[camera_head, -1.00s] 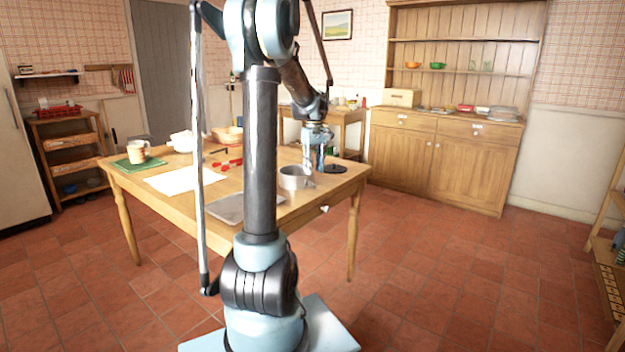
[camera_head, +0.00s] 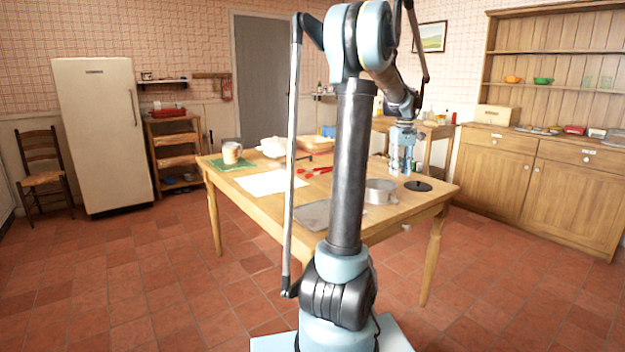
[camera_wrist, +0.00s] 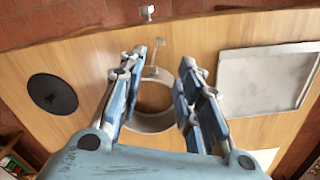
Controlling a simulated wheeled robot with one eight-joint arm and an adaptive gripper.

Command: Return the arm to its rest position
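My arm reaches out over the wooden table (camera_head: 240,202). My gripper (camera_head: 402,168) hangs above the right part of the table, pointing down. In the wrist view my gripper (camera_wrist: 165,85) has its blue fingers spread apart, with nothing between them. A gap between the gripper and the pot is hard to judge.
A black disc (camera_head: 418,186) lies right of the pot, and a grey tray (camera_head: 312,214) lies near the front edge. A white sheet (camera_head: 268,183) and a mug (camera_head: 232,152) are further left. Floor (camera_head: 130,270) is open at left. A dresser (camera_head: 540,190) stands at right.

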